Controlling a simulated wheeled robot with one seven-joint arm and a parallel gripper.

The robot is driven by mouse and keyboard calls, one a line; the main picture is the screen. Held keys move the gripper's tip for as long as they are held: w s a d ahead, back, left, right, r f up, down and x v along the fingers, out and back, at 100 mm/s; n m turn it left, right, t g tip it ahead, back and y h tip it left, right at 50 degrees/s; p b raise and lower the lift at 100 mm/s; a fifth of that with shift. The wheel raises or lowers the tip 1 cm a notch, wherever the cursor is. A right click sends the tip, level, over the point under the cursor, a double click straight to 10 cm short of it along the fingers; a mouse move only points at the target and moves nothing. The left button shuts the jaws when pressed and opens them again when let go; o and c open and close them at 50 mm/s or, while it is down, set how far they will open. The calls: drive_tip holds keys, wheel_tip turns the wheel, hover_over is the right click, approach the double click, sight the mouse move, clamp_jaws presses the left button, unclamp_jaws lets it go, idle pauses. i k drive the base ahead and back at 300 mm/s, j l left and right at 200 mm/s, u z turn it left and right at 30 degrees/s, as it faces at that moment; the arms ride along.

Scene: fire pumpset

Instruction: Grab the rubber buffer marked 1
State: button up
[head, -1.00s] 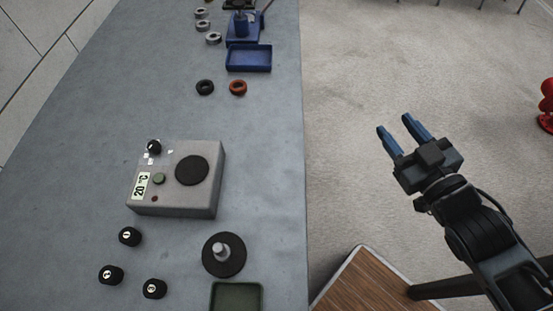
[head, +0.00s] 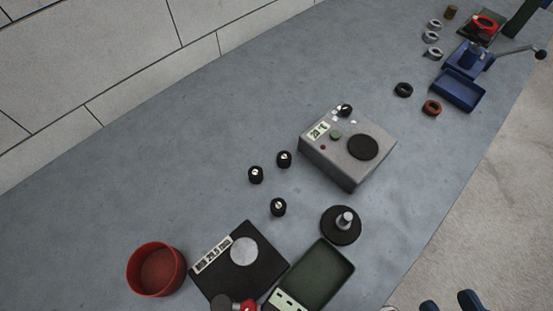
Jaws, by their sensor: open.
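Three small black rubber buffers with white marks on top stand on the grey table in the head view. One buffer (head: 284,159) is closest to the grey heater box, a second buffer (head: 256,174) is to its left, and a third buffer (head: 278,207) is nearer the front. Their numbers are too small to read surely, so I cannot tell which is marked 1. My gripper (head: 450,303) shows only its blue fingertips at the bottom edge, open and apart from the buffers, to their lower right.
The heater box (head: 345,150) and a black disc with a metal post (head: 341,225) stand right of the buffers. A green tray (head: 318,275), black scale (head: 270,262) and red bowl (head: 157,270) are in front. The table's left-middle is clear.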

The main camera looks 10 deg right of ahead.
sight(283, 158)
drive_tip(key=k+j, duration=0.3)
drive_tip(key=k, duration=0.25)
drive_tip(key=k+j, duration=0.3)
drive_tip(key=k, duration=0.2)
drive_tip(key=j+z, duration=0.05)
